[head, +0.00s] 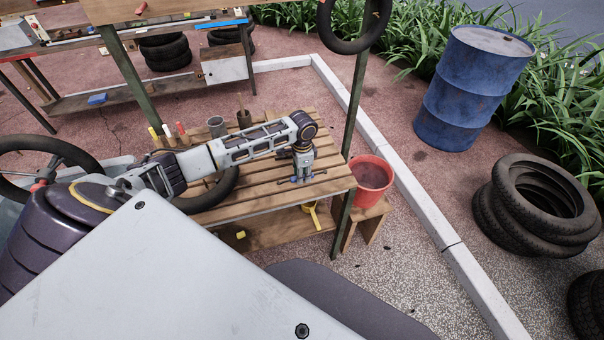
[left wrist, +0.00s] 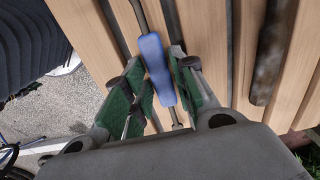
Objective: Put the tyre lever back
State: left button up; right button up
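A blue-handled tool with a thin metal shaft, which looks like the tyre lever (left wrist: 154,58), is in the left wrist view over the slats of the wooden bench (head: 270,192). My left gripper (left wrist: 156,62) has its green-padded fingers on both sides of the blue handle. The fingers stand apart, with a narrow gap beside the handle. In the head view my left gripper (head: 303,179) points down at the bench's right part; the lever cannot be made out clearly there. My right gripper is out of view.
A dark brown rod (left wrist: 268,50) lies right of the lever in the wrist view.

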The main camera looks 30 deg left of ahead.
pick_arm(q)
jog(key=shift+o, duration=0.9)
jog(key=shift+r, duration=0.1)
notch_tip(320, 180, up, 12)
jog(key=shift+a, duration=0.1)
dwell(1.4)
